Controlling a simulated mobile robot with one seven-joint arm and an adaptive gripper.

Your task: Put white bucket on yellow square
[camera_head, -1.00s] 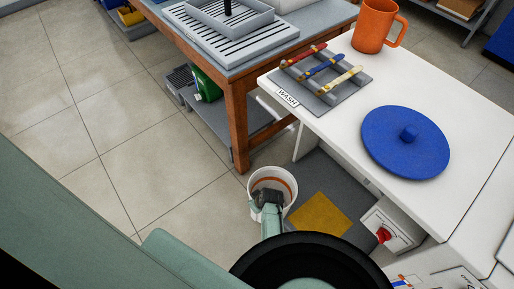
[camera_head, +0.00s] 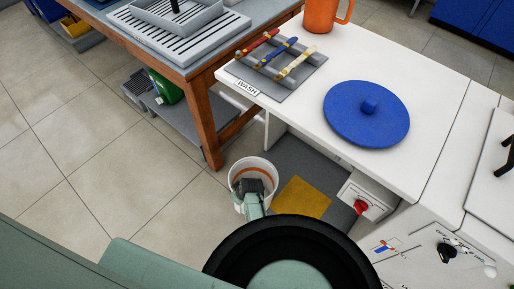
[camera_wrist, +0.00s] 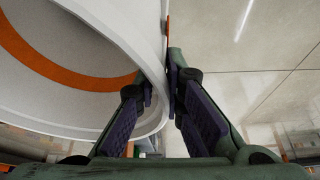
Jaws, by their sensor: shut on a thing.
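The white bucket (camera_head: 239,179) with an orange band inside stands upright at the lower middle of the head view, just left of the yellow square (camera_head: 304,198). The bucket is not over the square's visible part. My gripper (camera_head: 252,186) is shut on the bucket's rim. In the wrist view one finger of my gripper (camera_wrist: 161,88) is inside the bucket (camera_wrist: 85,35) and the other outside. I cannot tell whether the bucket's bottom touches the floor. My arm hides the square's nearest edge.
The yellow square lies on a grey mat (camera_head: 290,155) beside a white counter (camera_head: 290,108) with a blue lid (camera_head: 366,113). A box with a red knob (camera_head: 361,207) is right of the square. A wooden table leg (camera_head: 207,132) stands behind the bucket. Floor at left is clear.

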